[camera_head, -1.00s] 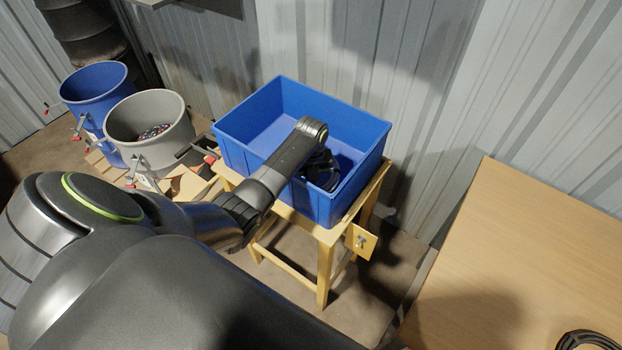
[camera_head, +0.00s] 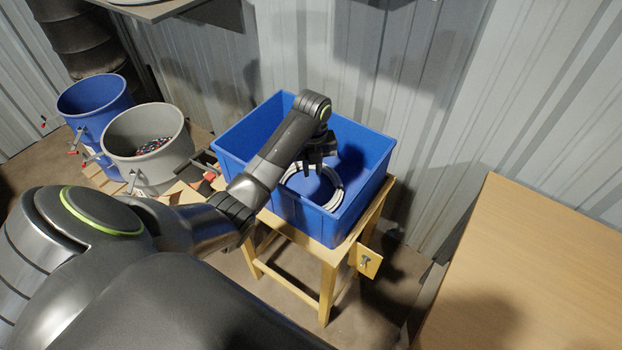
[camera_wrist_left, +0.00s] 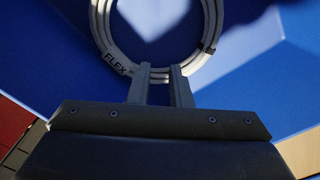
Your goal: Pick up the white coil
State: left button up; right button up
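The white coil (camera_head: 339,198) is a ring of several pale cable turns with dark lettering. It shows inside the blue box (camera_head: 232,165), below and around my left gripper (camera_head: 319,164). In the left wrist view the coil (camera_wrist_left: 207,30) lies right at the tips of my left gripper (camera_wrist_left: 160,75), and its near side passes between and behind the two fingers. The fingers stand a narrow gap apart and look closed on the coil, which seems raised off the box floor; the exact contact is hard to see. My right gripper is not in view.
The box stands on a yellow wooden stand (camera_head: 326,285) beside a corrugated wall. A grey bucket (camera_head: 147,170) with scrap and a blue bucket (camera_head: 92,102) stand at the left. A bare wooden table (camera_head: 540,265) fills the right.

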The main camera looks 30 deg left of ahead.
pick_arm(q)
jog(key=shift+o, duration=1.1)
jog(key=shift+d+r+n, duration=0.25)
jog(key=shift+r+n, duration=0.1)
jog(key=shift+n, duration=0.15)
jog(key=o, duration=0.5)
jog(key=n, duration=0.1)
jog(key=d+r+n+p, duration=0.1)
jog(key=n, duration=0.1)
jog(key=shift+w+n, duration=0.15)
jog(key=shift+n, duration=0.15)
jog(key=d+r+n+p, duration=0.2)
jog(key=d+r+n, duration=0.1)
jog(key=n, duration=0.9)
jog(key=n+b, duration=0.2)
jog(key=n, duration=0.8)
send_over(334, 200)
jog(key=f, duration=0.8)
jog(key=shift+w+d+f, duration=0.15)
jog(key=shift+w+d, duration=0.05)
jog(key=shift+d, duration=0.1)
jog(key=shift+f, duration=0.5)
jog(key=f, duration=0.1)
jog(key=f+p, duration=0.1)
jog(key=f, duration=0.1)
jog(key=shift+s+a+f, duration=0.2)
jog(key=shift+a+f, duration=0.05)
jog(key=shift+f, duration=0.85)
pick_arm(e)
jog(key=shift+r, duration=1.25)
